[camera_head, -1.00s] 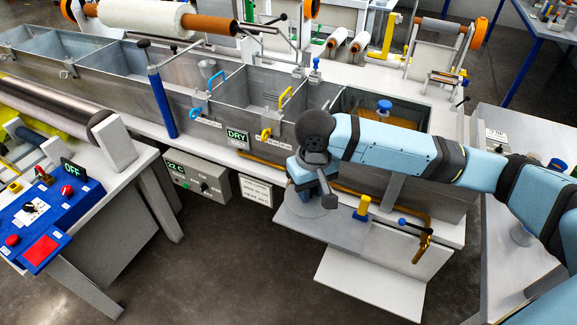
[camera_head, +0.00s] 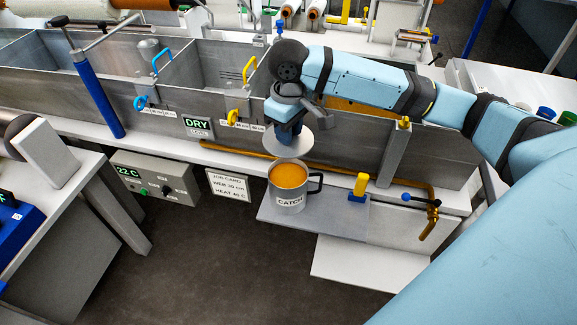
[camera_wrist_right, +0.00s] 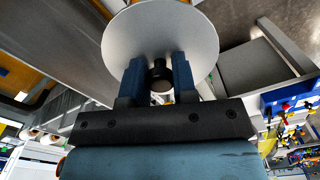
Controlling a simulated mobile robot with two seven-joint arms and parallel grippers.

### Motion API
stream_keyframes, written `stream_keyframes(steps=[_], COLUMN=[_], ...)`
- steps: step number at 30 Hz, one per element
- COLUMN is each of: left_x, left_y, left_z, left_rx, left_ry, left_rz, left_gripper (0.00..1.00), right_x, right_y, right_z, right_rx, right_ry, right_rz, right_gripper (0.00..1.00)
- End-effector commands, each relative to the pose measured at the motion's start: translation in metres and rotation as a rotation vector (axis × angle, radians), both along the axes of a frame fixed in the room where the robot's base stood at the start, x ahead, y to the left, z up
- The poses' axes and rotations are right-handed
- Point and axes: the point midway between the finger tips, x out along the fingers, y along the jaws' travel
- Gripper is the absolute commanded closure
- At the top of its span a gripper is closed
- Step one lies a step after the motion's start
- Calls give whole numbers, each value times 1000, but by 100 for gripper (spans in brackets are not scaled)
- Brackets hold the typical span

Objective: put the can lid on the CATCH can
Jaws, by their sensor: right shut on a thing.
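The can lid (camera_head: 290,146) is a pale grey disc. It hangs level from my right gripper (camera_head: 288,130), which is shut on its dark knob; the right wrist view shows the lid (camera_wrist_right: 160,30) beyond the two blue fingers (camera_wrist_right: 156,80). The CATCH can (camera_head: 290,203) is a grey mug with a black handle, upright on a small shelf, with orange liquid inside and its top open. The lid is above the can's back edge, apparently a little behind it; the exact gap is hard to tell. My left gripper is not in view.
The shelf (camera_head: 325,226) also bears a yellow post (camera_head: 360,187) right of the can. A brass pipe with a blue-handled valve (camera_head: 422,200) is farther right. The metal bath wall (camera_head: 345,160) stands close behind. The floor in front is clear.

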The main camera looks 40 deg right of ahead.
Motion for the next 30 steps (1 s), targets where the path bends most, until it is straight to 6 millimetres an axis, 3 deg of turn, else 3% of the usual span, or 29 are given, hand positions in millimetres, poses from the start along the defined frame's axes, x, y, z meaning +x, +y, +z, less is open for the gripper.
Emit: stream_keyframes(steps=[1,4,14,21,29,30], left_x=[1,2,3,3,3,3], left_y=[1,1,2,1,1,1], left_z=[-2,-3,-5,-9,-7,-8], left_rx=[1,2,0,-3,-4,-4], left_ry=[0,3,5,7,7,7], left_rz=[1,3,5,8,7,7], left_gripper=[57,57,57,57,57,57], right_x=[-1,-1,0,-1,0,0], right_y=[-1,0,0,0,0,0], right_z=[-16,-36,-65,-106,-114,-114], right_rx=[-1,-1,0,0,-1,-1], right_ry=[4,3,1,2,-1,0], right_rz=[-2,-1,-1,-1,-1,-1], right_gripper=[98,98,98,98,98,69])
